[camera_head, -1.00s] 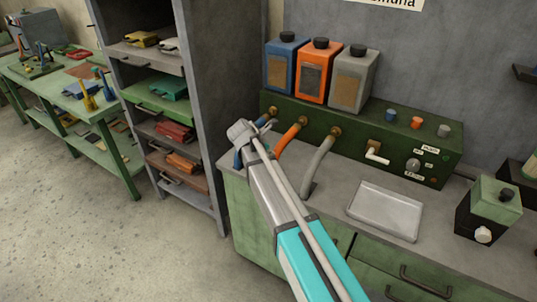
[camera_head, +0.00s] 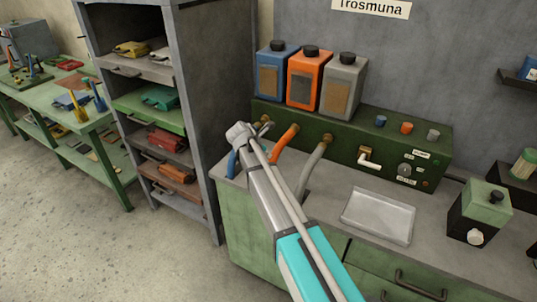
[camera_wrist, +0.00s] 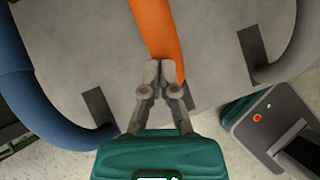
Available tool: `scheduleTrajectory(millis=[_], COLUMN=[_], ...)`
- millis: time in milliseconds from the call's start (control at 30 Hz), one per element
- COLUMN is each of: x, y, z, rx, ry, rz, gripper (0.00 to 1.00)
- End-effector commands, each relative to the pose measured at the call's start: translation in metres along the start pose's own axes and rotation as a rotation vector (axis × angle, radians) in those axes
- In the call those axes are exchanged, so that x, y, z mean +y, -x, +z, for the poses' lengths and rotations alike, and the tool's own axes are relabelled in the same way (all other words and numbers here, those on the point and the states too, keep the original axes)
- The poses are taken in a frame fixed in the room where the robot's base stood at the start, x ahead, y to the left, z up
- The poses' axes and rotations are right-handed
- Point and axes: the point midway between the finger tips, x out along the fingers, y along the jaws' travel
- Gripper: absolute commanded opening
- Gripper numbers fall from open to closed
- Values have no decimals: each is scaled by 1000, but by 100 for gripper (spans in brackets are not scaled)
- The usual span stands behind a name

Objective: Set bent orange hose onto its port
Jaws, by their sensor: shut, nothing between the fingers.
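The bent orange hose (camera_head: 285,138) curves down from the front of the green machine (camera_head: 385,152). Its upper end is at the middle brass port (camera_head: 295,128); I cannot tell how firmly it sits. Its lower part is hidden behind my arm in the head view. In the wrist view the orange hose (camera_wrist: 153,25) runs down to my gripper (camera_wrist: 158,72), whose fingers are closed and empty. The fingertips overlap the hose in that picture and cover part of its lower end; contact is unclear.
A blue hose (camera_head: 232,163) and a grey hose (camera_head: 312,168) flank the orange one. Three capped bottles (camera_head: 308,78) stand on the machine. A metal tray (camera_head: 378,217) and a green-black box (camera_head: 480,213) stand on the counter at right. A shelf rack (camera_head: 220,100) stands at left.

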Motion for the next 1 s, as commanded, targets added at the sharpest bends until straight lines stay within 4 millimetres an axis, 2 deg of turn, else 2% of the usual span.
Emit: scheduleTrajectory(millis=[233, 1000], x=[4, 4], y=[26, 107], z=[-12, -10], rx=[-2, -1], ry=[1, 0], rz=[1, 1], gripper=[0, 0])
